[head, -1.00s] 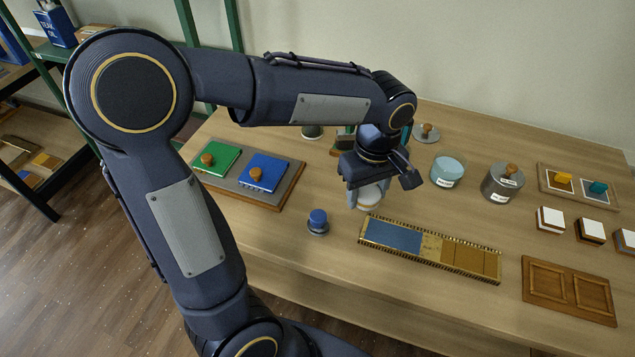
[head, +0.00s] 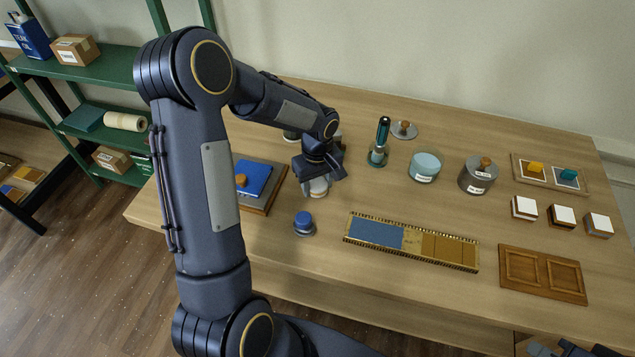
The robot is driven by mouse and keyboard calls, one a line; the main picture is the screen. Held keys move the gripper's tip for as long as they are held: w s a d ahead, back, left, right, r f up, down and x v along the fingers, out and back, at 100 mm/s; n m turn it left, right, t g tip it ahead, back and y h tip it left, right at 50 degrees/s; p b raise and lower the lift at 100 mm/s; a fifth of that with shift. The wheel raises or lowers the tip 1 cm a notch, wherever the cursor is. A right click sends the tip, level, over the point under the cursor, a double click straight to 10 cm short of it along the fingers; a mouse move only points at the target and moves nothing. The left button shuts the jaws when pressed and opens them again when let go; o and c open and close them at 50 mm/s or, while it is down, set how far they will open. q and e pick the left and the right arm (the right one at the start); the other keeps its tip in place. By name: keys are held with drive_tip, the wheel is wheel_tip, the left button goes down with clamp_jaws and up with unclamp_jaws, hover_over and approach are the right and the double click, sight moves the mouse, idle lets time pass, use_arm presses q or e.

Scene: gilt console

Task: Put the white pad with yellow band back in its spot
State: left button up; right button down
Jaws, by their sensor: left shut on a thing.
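My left gripper (head: 318,172) is shut on the white pad with a yellow band (head: 317,188), whose pale body shows just below the jaws. The jaws hide its upper part, and the band is hard to make out. It is over or near the wooden tabletop, between the blue-plate board and the gilt strip; I cannot tell whether it touches the table. A blue-topped pad (head: 303,219) stands on a small grey base just in front of it. Part of my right gripper (head: 572,349) shows at the bottom right edge; its jaws are not clear.
A wooden board (head: 270,196) with a blue plate lies left, partly behind my arm. A gilt strip (head: 411,241) lies in front. White-topped blocks (head: 562,215) and a brown panel (head: 543,274) are right.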

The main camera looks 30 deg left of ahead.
use_arm(q)
drive_tip(key=shift+f, duration=0.4)
drive_tip(key=shift+f, duration=0.2)
drive_tip(key=o, duration=0.9)
drive_tip(key=shift+o, duration=0.2)
